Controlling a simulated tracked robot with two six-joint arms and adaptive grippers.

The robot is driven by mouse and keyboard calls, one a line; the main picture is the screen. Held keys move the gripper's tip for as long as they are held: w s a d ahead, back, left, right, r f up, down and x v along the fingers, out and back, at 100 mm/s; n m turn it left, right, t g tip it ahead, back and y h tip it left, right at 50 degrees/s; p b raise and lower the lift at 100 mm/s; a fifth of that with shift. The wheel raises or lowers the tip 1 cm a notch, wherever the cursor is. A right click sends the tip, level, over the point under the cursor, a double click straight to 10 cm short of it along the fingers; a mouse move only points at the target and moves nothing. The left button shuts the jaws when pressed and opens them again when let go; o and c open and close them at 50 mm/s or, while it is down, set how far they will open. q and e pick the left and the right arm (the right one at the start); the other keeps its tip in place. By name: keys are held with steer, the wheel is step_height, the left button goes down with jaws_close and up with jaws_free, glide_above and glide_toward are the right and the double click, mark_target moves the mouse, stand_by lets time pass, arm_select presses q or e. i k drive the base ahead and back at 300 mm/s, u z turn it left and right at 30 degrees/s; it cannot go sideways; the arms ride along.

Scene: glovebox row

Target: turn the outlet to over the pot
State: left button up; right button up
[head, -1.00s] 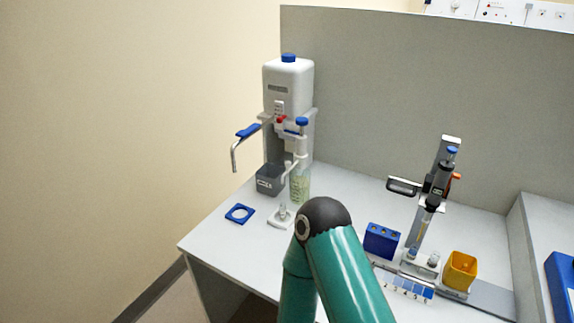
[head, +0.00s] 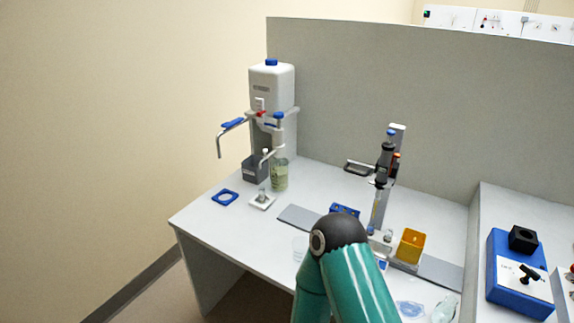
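A white tank (head: 272,88) with a blue cap stands at the back left. A bent metal outlet pipe (head: 219,143) with a blue lever (head: 233,123) reaches left from it, its end pointing down. A dark grey open pot (head: 256,169) stands below the tank, to the right of the pipe end. Beside it, a bottle with pale green contents (head: 280,177) carries a blue-topped pump whose thin nozzle (head: 266,158) points down-left. Neither gripper is in view; only a teal link of my arm shows at the bottom.
A blue square ring (head: 225,198) and a small white stand (head: 262,202) lie in front. A clear cup (head: 300,247) is beside my arm. A tall pipette stand (head: 388,170), yellow bin (head: 411,246) and blue box (head: 517,274) are right. Grey panel (head: 380,110) closes the back.

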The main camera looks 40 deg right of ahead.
mark_target(264, 151)
steer(key=k, duration=0.9)
steer(key=z, duration=0.5)
steer(key=i, duration=0.9)
steer(key=z, duration=0.05)
